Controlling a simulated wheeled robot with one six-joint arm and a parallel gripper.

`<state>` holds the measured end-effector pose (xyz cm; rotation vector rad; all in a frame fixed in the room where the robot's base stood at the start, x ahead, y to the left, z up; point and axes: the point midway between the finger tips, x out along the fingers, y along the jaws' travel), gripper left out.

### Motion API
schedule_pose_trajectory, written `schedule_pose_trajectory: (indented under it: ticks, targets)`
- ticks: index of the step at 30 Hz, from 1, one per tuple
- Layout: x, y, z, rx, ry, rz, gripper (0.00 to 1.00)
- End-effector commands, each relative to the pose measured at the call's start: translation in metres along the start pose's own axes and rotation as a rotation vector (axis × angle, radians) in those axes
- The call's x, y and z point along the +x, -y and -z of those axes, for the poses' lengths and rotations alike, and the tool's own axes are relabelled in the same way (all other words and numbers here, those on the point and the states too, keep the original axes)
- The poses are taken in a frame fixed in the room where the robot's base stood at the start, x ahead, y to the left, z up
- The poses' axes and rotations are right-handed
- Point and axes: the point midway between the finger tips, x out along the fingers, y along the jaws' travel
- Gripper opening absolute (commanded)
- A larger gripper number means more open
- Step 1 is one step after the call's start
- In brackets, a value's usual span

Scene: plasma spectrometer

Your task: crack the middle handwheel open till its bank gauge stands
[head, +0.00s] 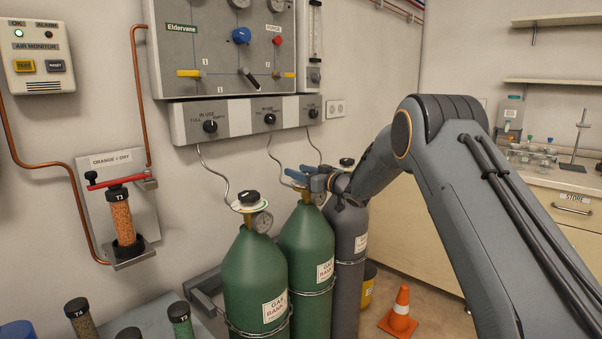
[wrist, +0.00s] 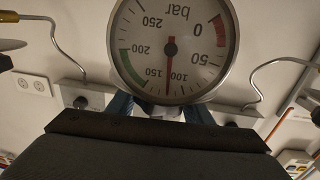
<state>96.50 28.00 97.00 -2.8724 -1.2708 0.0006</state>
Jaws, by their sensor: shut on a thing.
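Three gas cylinders stand in a row in the head view: a left green one (head: 255,272), a middle green one (head: 307,246) and a grey one (head: 350,235). My gripper (head: 304,179) reaches in from the right and is shut at the top of the middle cylinder. Its blue jaws hide most of the middle handwheel there. In the wrist view a round bar gauge (wrist: 172,50) appears upside down in front of my jaws. Its red needle points down, between the 100 and 150 marks, outside the green band. The jaw tips are hidden behind the gauge.
The left cylinder's black handwheel (head: 250,197) and gauge (head: 262,221) are close by on the left. Thin hoses rise to the grey changeover panel (head: 240,119). An orange cone (head: 400,311) stands on the floor at right, near a yellow bin (head: 368,284).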

Motion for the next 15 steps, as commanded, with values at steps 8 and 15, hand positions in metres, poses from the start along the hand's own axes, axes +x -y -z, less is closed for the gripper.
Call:
schedule_pose_trajectory:
  ticks: [8, 15]
  targets:
    - [-0.0009, -0.0019, 0.0005, 0.001, -0.001, -0.003, 0.23]
    - [-0.0003, -0.0009, 0.0005, 0.000, -0.001, -0.002, 0.64]
